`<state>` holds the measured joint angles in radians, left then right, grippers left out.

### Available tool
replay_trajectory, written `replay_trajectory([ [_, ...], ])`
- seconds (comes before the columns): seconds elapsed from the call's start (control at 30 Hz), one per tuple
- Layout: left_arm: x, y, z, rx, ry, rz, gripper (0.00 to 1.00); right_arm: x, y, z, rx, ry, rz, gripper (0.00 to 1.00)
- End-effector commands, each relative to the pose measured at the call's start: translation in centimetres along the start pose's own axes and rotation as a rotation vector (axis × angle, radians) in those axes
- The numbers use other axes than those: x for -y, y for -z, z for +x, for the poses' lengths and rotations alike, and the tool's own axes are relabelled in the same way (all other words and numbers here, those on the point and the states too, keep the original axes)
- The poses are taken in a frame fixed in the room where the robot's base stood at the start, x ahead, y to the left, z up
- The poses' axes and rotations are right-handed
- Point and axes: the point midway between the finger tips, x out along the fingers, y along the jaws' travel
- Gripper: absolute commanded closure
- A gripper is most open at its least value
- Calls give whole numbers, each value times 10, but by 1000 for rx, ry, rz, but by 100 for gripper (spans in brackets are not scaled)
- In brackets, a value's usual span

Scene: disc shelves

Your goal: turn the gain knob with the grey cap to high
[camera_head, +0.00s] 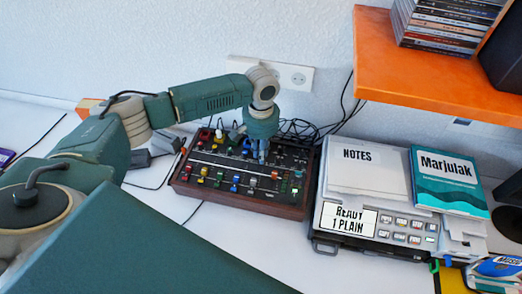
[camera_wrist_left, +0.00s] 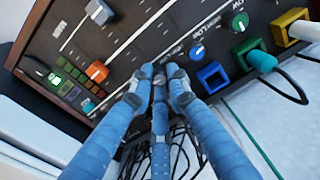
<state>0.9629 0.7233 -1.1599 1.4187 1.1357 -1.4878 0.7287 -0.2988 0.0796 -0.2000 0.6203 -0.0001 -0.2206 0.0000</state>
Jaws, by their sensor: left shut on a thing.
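The mixer (camera_head: 240,210) is a dark panel in a brown wooden case on the white table. My left gripper (camera_head: 262,157) reaches down onto its back right part. In the left wrist view, the blue fingers of my left gripper (camera_wrist_left: 159,84) are closed around a small grey knob (camera_wrist_left: 159,77) at the panel's edge. The fingers hide most of this knob, so its pointer cannot be read. A blue-capped knob (camera_wrist_left: 197,52) and a green-capped knob (camera_wrist_left: 240,22) stand in line beside it, untouched. My right gripper is not in view.
Blue (camera_wrist_left: 212,77), green and yellow sockets line the panel edge, with plugs and cables close by. A grey device (camera_head: 375,220) stands right of the mixer. An orange shelf (camera_head: 430,75) overhangs the right side.

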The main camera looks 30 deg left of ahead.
Motion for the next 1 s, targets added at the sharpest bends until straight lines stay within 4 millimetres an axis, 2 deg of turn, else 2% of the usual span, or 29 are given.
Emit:
replay_trajectory([
  [0.03, 0, -1, -5, 2, 0, 12, 100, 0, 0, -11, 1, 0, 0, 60],
  [0.1, 0, -1, -4, 2, 0, 26, 100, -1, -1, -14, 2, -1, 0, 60],
  [0.37, 0, 0, -1, -1, 1, 30, 100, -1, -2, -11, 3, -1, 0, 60],
  [0.4, 0, 0, -1, -1, 1, 30, 76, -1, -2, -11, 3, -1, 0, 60],
  [0.73, 0, 0, -3, -1, 0, 29, 76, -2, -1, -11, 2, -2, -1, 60],
  [0.87, 0, 1, -16, -2, -1, 29, 76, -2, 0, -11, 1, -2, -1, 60],
  [1.0, 0, 1, -44, -4, -1, 29, 76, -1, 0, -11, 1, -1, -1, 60],
])
